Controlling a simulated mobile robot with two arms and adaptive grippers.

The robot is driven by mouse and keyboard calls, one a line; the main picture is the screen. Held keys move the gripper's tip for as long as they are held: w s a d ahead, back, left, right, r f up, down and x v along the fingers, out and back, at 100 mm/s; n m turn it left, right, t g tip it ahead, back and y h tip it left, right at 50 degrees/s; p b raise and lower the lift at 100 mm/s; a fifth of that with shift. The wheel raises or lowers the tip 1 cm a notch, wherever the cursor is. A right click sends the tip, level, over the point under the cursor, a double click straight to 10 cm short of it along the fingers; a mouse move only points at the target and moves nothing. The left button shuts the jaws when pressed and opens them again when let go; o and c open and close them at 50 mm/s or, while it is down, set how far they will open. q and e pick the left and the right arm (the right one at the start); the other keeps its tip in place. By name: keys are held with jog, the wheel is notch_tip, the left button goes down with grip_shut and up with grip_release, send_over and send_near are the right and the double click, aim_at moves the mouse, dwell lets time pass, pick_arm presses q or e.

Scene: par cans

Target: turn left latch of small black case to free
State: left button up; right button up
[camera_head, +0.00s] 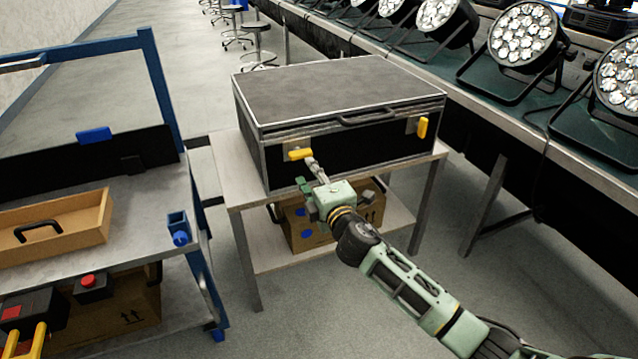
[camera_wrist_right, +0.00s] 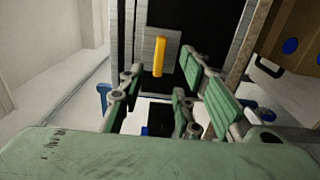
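The small black case (camera_head: 345,95) with metal edges lies closed on a small table (camera_head: 240,190). Its left latch (camera_head: 300,155) is a yellow handle on the front face, lying level in the head view. It also shows in the right wrist view as a yellow bar (camera_wrist_right: 159,56) on a metal plate. The right latch (camera_head: 422,128) is yellow and stands upright. My right gripper (camera_head: 307,175) is just in front of and below the left latch. In the wrist view its fingers (camera_wrist_right: 161,78) are apart with nothing between them, pointing at the latch. My left gripper is not in view.
A cardboard box (camera_head: 300,225) sits on the table's lower shelf. At left a cart (camera_head: 150,200) holds a wooden tray (camera_head: 55,230). At right a long bench (camera_head: 560,125) carries several par cans (camera_head: 522,38). Open floor (camera_head: 300,310) lies in front.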

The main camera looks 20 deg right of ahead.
jog(key=s, duration=0.4)
jog(key=shift+s, duration=0.25)
jog(key=shift+f, duration=0.1)
